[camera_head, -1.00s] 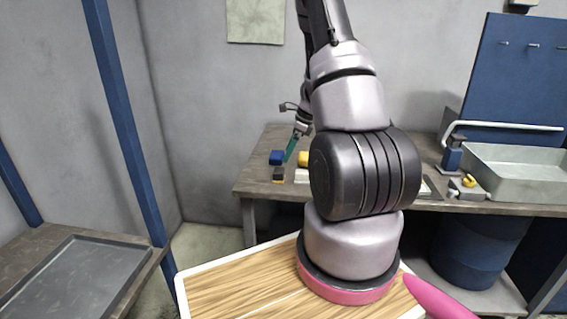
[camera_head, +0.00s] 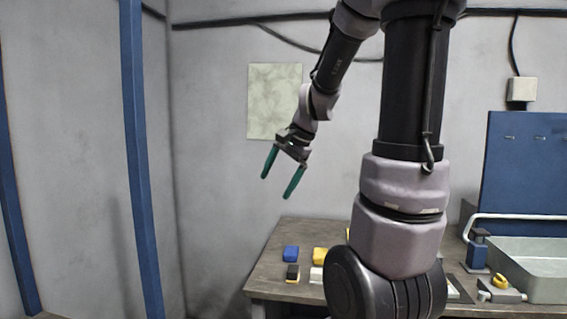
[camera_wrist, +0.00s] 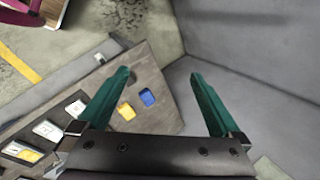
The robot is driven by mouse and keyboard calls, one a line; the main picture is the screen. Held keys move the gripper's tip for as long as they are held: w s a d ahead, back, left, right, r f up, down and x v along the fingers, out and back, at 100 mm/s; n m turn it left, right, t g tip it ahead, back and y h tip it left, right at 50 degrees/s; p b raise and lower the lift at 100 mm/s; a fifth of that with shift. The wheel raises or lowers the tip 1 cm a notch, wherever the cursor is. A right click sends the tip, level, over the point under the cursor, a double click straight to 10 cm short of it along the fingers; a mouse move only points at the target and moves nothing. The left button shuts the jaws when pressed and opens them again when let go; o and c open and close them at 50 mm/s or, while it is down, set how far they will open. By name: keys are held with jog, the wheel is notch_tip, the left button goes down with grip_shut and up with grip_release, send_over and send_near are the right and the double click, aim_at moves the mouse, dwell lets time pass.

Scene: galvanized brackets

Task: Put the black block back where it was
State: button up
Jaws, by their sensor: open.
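The black block (camera_head: 292,270) is on the workbench near its left end, in front of a blue block (camera_head: 290,253). A pale or yellowish patch shows at its lower front. My gripper (camera_head: 278,186) is open and empty, well above the bench, with its green fingers apart and pointing down. In the wrist view, nothing is between the fingers of my gripper (camera_wrist: 160,78). The blue block (camera_wrist: 147,97) lies far below them there. I cannot tell the black block surely in the wrist view.
A yellow block (camera_head: 320,255) and a white piece (camera_head: 316,275) sit right of the blue and black blocks on the workbench (camera_head: 268,280). A grey metal tray (camera_head: 535,270) and a blue clamp (camera_head: 477,252) stand farther right. The air around my gripper is clear.

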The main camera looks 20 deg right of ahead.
jog(key=s+a+r+n+t, duration=0.1)
jog(key=s+a+r+n, duration=0.1)
jog(key=s, duration=0.5)
jog(key=s+a+r+n+t+h, duration=0.1)
jog(key=s+a+r+n, duration=0.1)
jog(key=s+r+n, duration=0.3)
jog(key=shift+s+a+n+t+h, duration=0.3)
jog(key=shift+s+n, duration=0.4)
jog(key=shift+s, duration=0.4)
jog(key=shift+d, duration=0.1)
